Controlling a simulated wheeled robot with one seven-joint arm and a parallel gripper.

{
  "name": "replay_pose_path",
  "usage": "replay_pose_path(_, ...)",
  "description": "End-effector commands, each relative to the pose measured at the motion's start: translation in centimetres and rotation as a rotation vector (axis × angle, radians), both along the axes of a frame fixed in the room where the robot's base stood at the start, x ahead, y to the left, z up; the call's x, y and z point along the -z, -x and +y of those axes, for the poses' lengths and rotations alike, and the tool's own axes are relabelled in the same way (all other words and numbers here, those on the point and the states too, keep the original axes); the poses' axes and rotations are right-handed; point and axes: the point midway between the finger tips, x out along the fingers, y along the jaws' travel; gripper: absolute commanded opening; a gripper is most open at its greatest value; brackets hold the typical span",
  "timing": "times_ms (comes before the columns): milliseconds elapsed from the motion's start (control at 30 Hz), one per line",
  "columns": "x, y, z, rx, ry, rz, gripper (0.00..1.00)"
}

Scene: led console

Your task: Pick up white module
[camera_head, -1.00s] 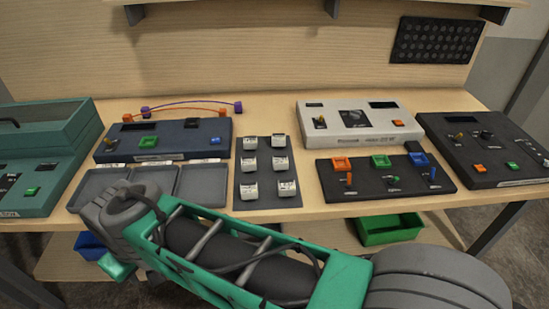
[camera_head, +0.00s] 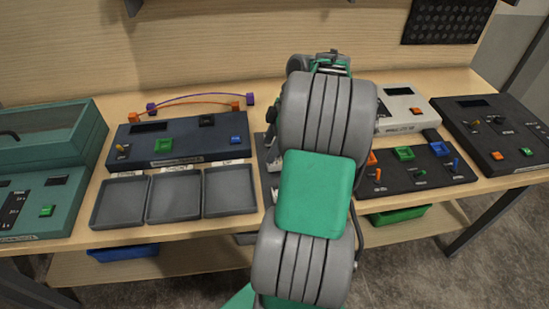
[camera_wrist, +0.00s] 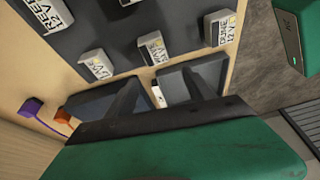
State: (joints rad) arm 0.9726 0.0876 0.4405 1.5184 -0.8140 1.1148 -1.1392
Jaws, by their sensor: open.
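Several white modules with printed labels sit in rows on a dark mat (camera_wrist: 118,28). In the wrist view one white module (camera_wrist: 97,64) is at left, another white module (camera_wrist: 153,47) in the middle, a third white module (camera_wrist: 222,30) at right, and one more at the top left. My gripper (camera_wrist: 150,92) is open, its two dark fingers pointing towards the mat. A small white piece with a label (camera_wrist: 158,97) shows between the fingers, mostly hidden; I cannot tell whether a finger touches it. In the head view my arm covers most of the mat and modules.
Three grey trays (camera_head: 174,221) lie left of the mat, in front of a dark blue console (camera_head: 180,160). A white console (camera_head: 400,125) and a black switch panel (camera_head: 425,188) are at right. Orange and purple cable ends (camera_head: 250,99) lie behind.

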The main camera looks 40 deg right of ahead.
Motion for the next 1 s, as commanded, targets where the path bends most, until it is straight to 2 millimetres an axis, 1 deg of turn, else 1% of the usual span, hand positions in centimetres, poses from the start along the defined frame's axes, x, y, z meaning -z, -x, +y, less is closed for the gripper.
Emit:
replay_pose_path(33, 0.1, 1.0, -2.0, -0.035, -0.008, -0.02, 0.62)
replay_pose_path(100, 0.7, 1.8, -3.3, -0.084, -0.011, -0.044, 0.62)
replay_pose_path(133, 0.9, 1.9, -3.5, -0.096, -0.011, -0.05, 0.62)
replay_pose_path(367, 3.7, 1.3, -2.4, -0.11, -0.011, -0.053, 0.62)
replay_pose_path(500, 5.8, 0.9, -1.2, -0.111, -0.012, -0.052, 0.62)
replay_pose_path(600, 7.3, 0.6, -0.8, -0.11, -0.01, -0.052, 0.62)
replay_pose_path(700, 7.8, 0.5, -0.7, -0.108, -0.007, -0.054, 0.62)
replay_pose_path(867, 7.8, 0.5, -0.8, -0.108, -0.007, -0.054, 0.62)
replay_pose_path(1000, 7.8, 0.5, -0.8, -0.108, -0.007, -0.054, 0.5)
